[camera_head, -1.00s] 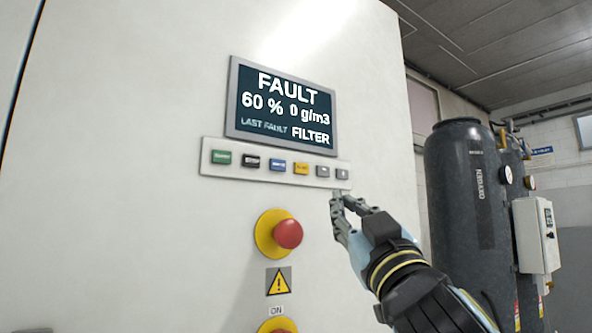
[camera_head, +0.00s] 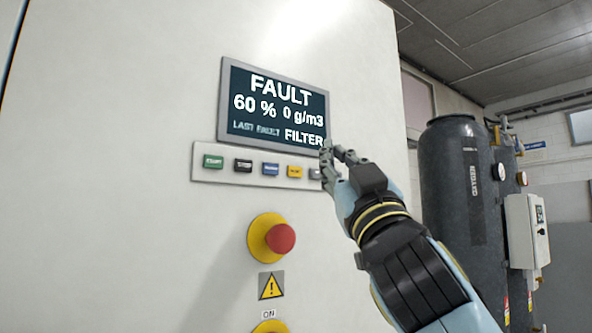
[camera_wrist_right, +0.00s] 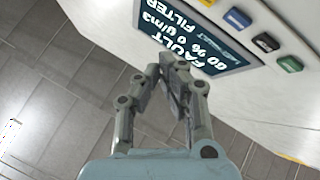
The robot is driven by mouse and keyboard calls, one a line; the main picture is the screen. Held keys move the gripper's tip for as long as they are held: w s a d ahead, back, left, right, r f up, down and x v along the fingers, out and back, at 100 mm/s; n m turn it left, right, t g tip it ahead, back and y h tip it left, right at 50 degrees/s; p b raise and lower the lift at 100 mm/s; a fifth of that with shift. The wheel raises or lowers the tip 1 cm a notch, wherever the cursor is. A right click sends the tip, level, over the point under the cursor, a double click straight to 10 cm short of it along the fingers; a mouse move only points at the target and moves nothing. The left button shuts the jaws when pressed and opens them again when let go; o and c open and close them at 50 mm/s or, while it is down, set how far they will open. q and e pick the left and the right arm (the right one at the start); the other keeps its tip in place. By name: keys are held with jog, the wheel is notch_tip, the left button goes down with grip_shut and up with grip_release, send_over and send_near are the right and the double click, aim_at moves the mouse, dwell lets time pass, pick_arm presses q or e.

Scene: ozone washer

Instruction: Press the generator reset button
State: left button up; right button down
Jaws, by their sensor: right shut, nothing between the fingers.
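The generator's button strip (camera_head: 206,172) sits under a screen (camera_head: 277,104) that reads FAULT, 60 %, 0 g/m3, LAST FAULT FILTER. From the left it has a green button (camera_head: 213,162), a black button (camera_head: 243,166), a blue button (camera_head: 270,168), a yellow button (camera_head: 294,171) and a grey button (camera_head: 316,174). Their labels are too small to read surely. My right gripper (camera_head: 325,152) is shut and empty in front of the strip's right end, hiding part of it. Contact cannot be told. The gripper (camera_wrist_right: 162,70) also shows in the wrist view. My left gripper is out of view.
A red emergency-stop knob (camera_head: 280,238) on a yellow base projects below the strip. Below it are a warning sign (camera_head: 271,285) and another yellow-based control (camera_head: 268,327). A dark oxygen tank (camera_head: 450,190) and a white box (camera_head: 527,230) stand to the right.

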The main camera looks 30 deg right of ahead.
aim_at(302, 167)
jog(key=shift+w+a+b, duration=0.15)
jog(key=shift+w+b, duration=0.05)
jog(key=shift+w, duration=1.55)
jog(key=shift+w+a+b, duration=0.15)
jog(key=shift+w, duration=1.6)
jog(key=shift+w, duration=0.1)
jog(key=shift+w, duration=0.3)
jog(key=shift+w+b, duration=0.35)
jog(key=shift+b, duration=0.05)
jog(key=shift+s, duration=0.8)
